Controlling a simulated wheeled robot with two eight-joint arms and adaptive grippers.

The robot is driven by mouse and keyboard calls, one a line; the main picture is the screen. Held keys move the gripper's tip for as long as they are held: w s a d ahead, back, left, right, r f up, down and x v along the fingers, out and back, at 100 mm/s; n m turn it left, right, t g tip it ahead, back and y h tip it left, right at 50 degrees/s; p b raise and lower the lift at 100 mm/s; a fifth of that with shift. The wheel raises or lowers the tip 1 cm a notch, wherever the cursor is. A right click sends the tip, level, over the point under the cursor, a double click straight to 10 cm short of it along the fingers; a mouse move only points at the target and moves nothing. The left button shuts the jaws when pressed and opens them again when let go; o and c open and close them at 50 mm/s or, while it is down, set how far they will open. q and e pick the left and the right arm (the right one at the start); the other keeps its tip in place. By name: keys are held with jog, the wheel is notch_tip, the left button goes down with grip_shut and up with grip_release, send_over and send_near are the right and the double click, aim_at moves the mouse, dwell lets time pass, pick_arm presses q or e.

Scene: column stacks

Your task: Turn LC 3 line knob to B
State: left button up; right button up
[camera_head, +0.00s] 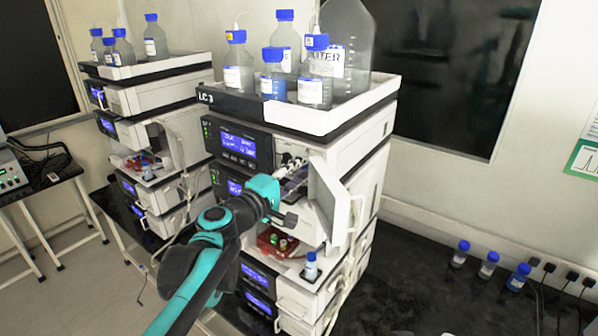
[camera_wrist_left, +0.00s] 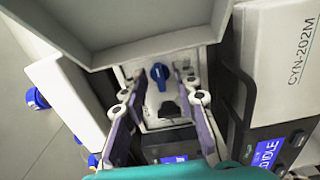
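The LC 3 stack (camera_head: 206,97) stands in the middle of the head view, its label on the top tray. One of its modules has its white door (camera_head: 330,198) swung open. The blue line knob (camera_wrist_left: 160,76) shows in the left wrist view on a pale panel inside the opening; its grip runs roughly upright, and position letters are not readable. My left gripper (camera_head: 292,182) is at this opening. In the wrist view its fingers (camera_wrist_left: 160,118) are spread apart, with the knob beyond and between them, apparently untouched. The knob is hidden in the head view. My right gripper is not in view.
Blue-capped bottles (camera_head: 313,70) crowd the tray on top. A small vial bottle (camera_head: 311,267) and a red tray (camera_head: 277,241) sit below the opening. A second stack (camera_head: 150,105) stands left. The door panel (camera_wrist_left: 120,25) hangs close over the fingers.

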pick_arm(q)
jog(key=shift+s+a, duration=0.1)
jog(key=v, duration=1.1)
jog(key=shift+s+a, duration=0.2)
jog(key=shift+s, duration=0.15)
jog(key=s+a+f+m+g+y+b, duration=0.1)
jog(key=s+f+m+g+y+b, duration=0.2)
jog(key=f+b, duration=0.75)
jog(key=s+a+f+m+g+y+b, duration=0.1)
jog(key=s+f+m+b, duration=0.35)
jog(key=f, duration=1.25)
jog(key=s+a+f+m+g+y+b, duration=0.15)
jog(key=s+f+b, duration=0.45)
jog(key=f, duration=0.8)
jog(key=s+a+f+g+y+b, duration=0.1)
jog(key=s+a+f+y+b, duration=0.1)
jog(key=f, duration=0.4)
jog(key=s+a+f+m+g+y+b, duration=0.1)
jog(key=s+a+f+y+b, duration=0.1)
jog(key=a+f+y+b, duration=0.1)
notch_tip(320, 180, down, 3)
jog(key=a+b, duration=0.1)
jog(key=a, duration=0.1)
jog(key=shift+s+a+m, duration=0.2)
jog(key=shift+a+m, duration=0.05)
jog(key=shift+m, duration=0.05)
